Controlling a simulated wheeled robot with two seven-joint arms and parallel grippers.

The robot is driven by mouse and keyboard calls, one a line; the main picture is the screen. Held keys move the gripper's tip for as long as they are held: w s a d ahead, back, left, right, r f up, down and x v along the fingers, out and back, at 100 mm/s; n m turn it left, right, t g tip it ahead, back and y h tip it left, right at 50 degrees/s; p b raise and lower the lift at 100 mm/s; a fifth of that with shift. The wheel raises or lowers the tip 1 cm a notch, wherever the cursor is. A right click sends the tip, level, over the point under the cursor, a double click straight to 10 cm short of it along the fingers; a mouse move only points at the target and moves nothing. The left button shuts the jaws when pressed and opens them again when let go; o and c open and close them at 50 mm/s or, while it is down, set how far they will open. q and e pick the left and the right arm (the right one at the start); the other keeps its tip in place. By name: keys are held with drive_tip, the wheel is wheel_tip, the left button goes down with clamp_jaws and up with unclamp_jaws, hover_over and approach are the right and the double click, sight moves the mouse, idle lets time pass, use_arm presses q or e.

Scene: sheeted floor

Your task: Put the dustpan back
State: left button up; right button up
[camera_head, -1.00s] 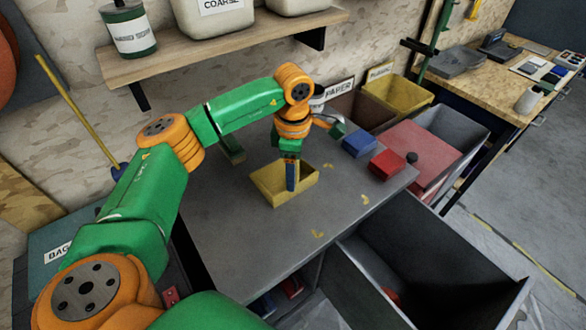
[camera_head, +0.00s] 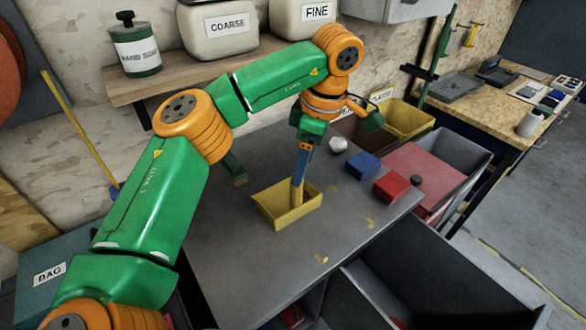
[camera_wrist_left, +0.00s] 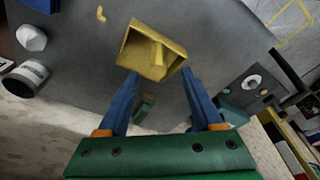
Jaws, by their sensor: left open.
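The yellow dustpan (camera_head: 268,208) lies on the grey bench top (camera_head: 225,250), its open tray facing up. Its handle (camera_head: 297,194) stands up toward my gripper. In the left wrist view the dustpan (camera_wrist_left: 140,52) is just beyond the fingertips, with its handle end toward me. My left gripper (camera_head: 302,172) is above the dustpan, fingers pointing down. In the wrist view its blue fingers (camera_wrist_left: 163,88) are spread wide with nothing held between them. One finger hides part of the handle in the head view. My right gripper is not in view.
A blue block (camera_head: 362,165), a red block (camera_head: 391,189) and a white lump (camera_head: 338,144) lie to the right. Yellow scraps (camera_head: 321,259) dot the bench. A shelf (camera_head: 130,88) with containers is behind. A green piece (camera_head: 236,168) stands left of the dustpan.

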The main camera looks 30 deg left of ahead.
sight(297, 193)
use_arm(q)
drive_tip(key=f, duration=0.3)
drive_tip(key=a+f+m+y, duration=0.1)
drive_tip(key=f, duration=0.2)
drive_tip(key=f+y, duration=0.1)
drive_tip(key=f, duration=0.1)
drive_tip(key=shift+a+f+m+p, duration=0.3)
drive_tip(key=shift+f+m, duration=0.1)
drive_tip(key=shift+a+f, duration=0.1)
drive_tip(key=shift+f, duration=0.2)
drive_tip(key=shift+y, duration=0.3)
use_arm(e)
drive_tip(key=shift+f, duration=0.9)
use_arm(q)
drive_tip(key=shift+d, duration=0.2)
drive_tip(key=c, duration=0.3)
clamp_jaws()
